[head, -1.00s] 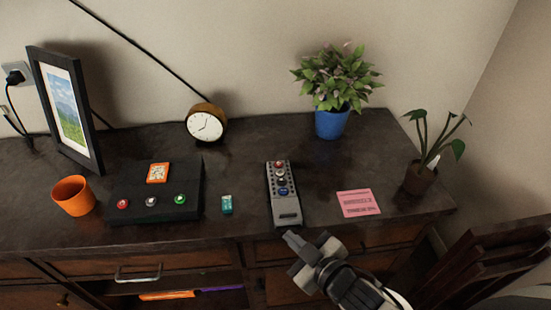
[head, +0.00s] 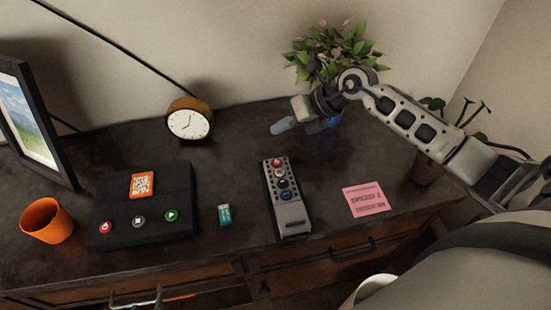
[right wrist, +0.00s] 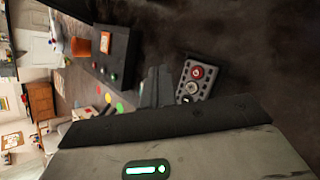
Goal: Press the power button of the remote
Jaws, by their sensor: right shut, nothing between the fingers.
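The grey remote (head: 290,215) lies on the dark desk with its button end away from me. Its red button (head: 277,162) is at the far end, above a white, a blue and several small dark buttons. In the right wrist view, the remote's button end (right wrist: 188,92) and its red button (right wrist: 197,72) show just right of the fingertips. My right gripper (head: 283,126) is shut and empty, raised beyond the remote's far end and apart from it. Its shut fingers (right wrist: 156,86) also show in the right wrist view. My left gripper is not in view.
A black box (head: 180,190) with red, grey and green buttons stands left of the remote. A small teal item (head: 224,214) lies between them. A pink note (head: 366,199) lies right. A clock (head: 189,120) and a plant in a blue pot (head: 330,62) stand behind.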

